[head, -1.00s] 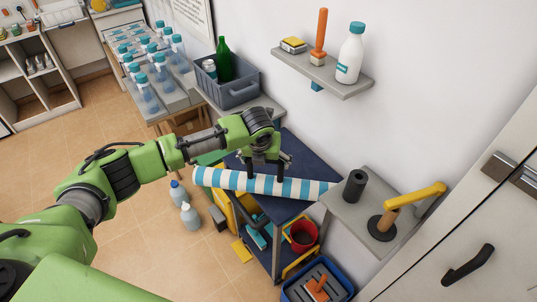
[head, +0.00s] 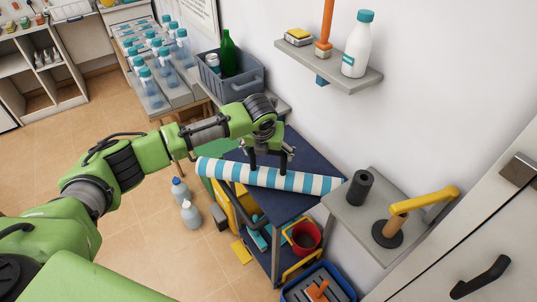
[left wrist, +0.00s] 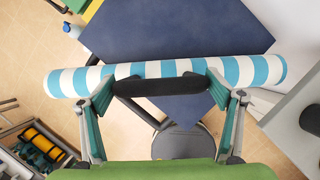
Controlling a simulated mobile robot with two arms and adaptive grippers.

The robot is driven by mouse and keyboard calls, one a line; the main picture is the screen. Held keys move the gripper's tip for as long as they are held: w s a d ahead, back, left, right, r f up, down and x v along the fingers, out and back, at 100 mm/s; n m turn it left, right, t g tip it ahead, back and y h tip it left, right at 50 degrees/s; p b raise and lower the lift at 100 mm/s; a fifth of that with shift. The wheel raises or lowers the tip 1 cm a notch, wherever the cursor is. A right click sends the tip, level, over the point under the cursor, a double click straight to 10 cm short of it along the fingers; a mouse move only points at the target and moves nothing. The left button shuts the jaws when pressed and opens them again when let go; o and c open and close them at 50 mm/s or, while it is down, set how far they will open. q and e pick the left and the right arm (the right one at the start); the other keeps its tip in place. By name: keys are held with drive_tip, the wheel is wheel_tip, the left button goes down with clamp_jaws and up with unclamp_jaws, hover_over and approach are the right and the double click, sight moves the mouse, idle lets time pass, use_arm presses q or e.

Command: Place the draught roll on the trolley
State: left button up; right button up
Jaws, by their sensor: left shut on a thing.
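The draught roll (head: 300,181) is a long tube with blue and white stripes. My left gripper (head: 268,166) is shut around its middle; the roll also shows between the fingers in the left wrist view (left wrist: 160,69). The trolley (head: 290,147) has a dark blue top, which fills the upper part of the left wrist view (left wrist: 170,30). The roll lies across and above this top, its ends reaching past the edges. I cannot tell whether it touches the top. My right gripper is not in view.
A grey ledge (head: 352,213) with a black cylinder (head: 360,187) and a yellow-handled tool is close to the roll's right end. A red bucket (head: 304,236) is on the trolley's lower level. Bottles (head: 190,214) stand on the floor at left. A wall shelf (head: 335,72) hangs above.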

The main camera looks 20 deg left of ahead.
use_arm(q)
drive_tip(key=o, duration=1.6)
drive_tip(key=shift+a+f, duration=0.1)
drive_tip(key=o, duration=0.4)
drive_tip(key=shift+s, duration=0.1)
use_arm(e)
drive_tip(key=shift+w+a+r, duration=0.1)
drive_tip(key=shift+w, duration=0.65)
use_arm(q)
drive_tip(key=shift+r, duration=0.3)
drive_tip(key=b+v, duration=0.2)
drive_tip(key=v, duration=0.9)
drive_tip(key=shift+s+r, duration=0.1)
drive_tip(key=shift+r, duration=0.2)
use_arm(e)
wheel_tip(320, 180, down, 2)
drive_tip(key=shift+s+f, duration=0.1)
